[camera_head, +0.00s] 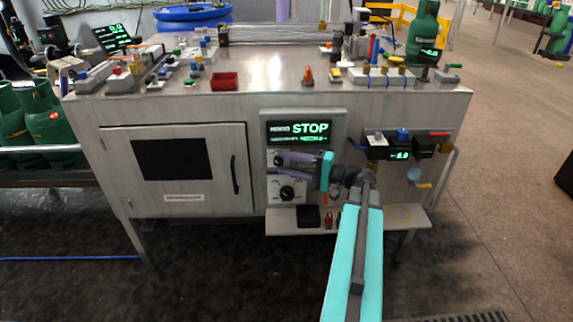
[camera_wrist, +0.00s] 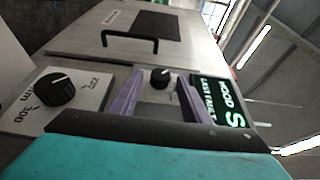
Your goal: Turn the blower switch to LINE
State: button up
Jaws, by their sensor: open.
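The hood panel (camera_head: 335,122) on the bench front has a display (camera_head: 299,131) reading HOOD and STOP in green. In the wrist view a small black rotary switch (camera_wrist: 160,77) sits on a light plate beside the display (camera_wrist: 217,103). I cannot read its labels or tell its setting. My gripper (camera_head: 276,158) reaches leftward across the panel just below the display. Its purple fingers are open, and in the wrist view the gripper (camera_wrist: 158,95) has one finger on either side of the switch in the picture. No contact shows.
A larger dial (camera_head: 287,192) with printed numbers sits just below my gripper and also shows in the wrist view (camera_wrist: 55,90). A cabinet door with a black handle (camera_head: 235,174) is to the left. A shelf (camera_head: 285,228) juts out below; black boxes (camera_head: 398,147) hang at right.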

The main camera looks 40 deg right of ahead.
jog(key=shift+w+a, duration=0.15)
jog(key=shift+w, duration=0.05)
jog(key=shift+c, duration=0.3)
jog(key=c, duration=1)
jog(key=shift+f+t+b, duration=0.2)
jog(key=shift+t+b, duration=0.1)
jog(key=shift+b, duration=0.05)
jog(key=shift+w+a+f+m+t+y+b, duration=0.1)
jog(key=shift+f+m+t+y+b, duration=0.15)
jog(key=shift+m+t+b, duration=0.9)
jog(key=shift+w+a+f+m+t+y+b, duration=0.1)
jog(key=shift+f+m+t+y+b, duration=0.15)
jog(key=shift+m+t+b, duration=0.7)
jog(key=shift+a+f+m+t+y+b, duration=0.1)
jog(key=shift+f+m+t+y+b, duration=0.35)
jog(key=shift+t+b, duration=1)
jog(key=shift+r+m+t+h+p, duration=0.2)
jog(key=shift+m+t+h+p, duration=0.15)
jog(key=shift+t+h, duration=0.15)
